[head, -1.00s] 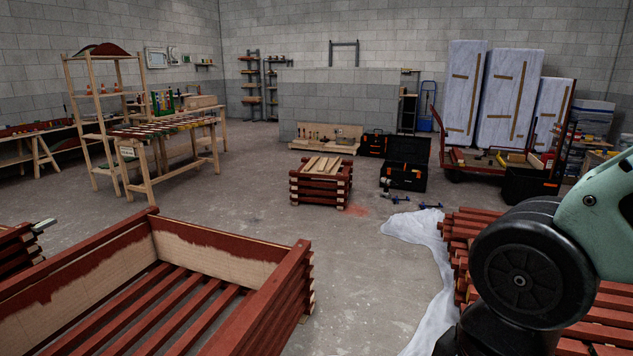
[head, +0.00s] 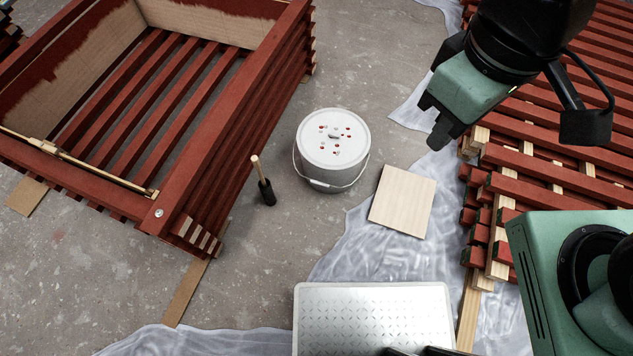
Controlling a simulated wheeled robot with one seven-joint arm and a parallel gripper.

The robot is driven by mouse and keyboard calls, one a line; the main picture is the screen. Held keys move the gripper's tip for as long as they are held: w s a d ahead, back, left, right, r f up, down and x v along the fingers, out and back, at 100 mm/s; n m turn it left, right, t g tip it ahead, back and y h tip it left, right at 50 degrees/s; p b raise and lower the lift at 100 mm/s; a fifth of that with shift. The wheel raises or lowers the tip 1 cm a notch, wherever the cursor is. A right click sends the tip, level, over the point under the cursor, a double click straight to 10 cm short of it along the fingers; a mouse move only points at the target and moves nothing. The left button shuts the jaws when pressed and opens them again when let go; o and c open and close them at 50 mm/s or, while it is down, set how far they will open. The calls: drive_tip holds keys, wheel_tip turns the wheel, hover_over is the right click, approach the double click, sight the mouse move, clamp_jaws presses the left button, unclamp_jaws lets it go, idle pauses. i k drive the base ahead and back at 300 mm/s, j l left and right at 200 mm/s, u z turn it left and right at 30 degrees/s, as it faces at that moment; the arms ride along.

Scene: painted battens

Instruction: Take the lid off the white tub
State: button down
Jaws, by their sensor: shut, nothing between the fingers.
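The white tub (head: 322,174) stands upright on the concrete floor near the middle of the head view. Its white lid (head: 347,155) is on top, with red spots and a small grey knob at the centre. A wire handle hangs down around the tub's front. My gripper (head: 437,137) is above and to the right of the tub, apart from it. The gripper is shut and empty, its fingers pointing down and to the left.
A red slatted crate (head: 235,120) stands left of the tub. A plywood square (head: 402,200) lies right of the tub on plastic sheeting (head: 365,250). Red battens (head: 560,130) are stacked at right. A metal-topped platform (head: 372,318) is in front.

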sight(331, 138)
drive_tip(key=i+j+u, duration=0.25)
drive_tip(key=u, duration=0.2)
drive_tip(key=i+u, duration=0.5)
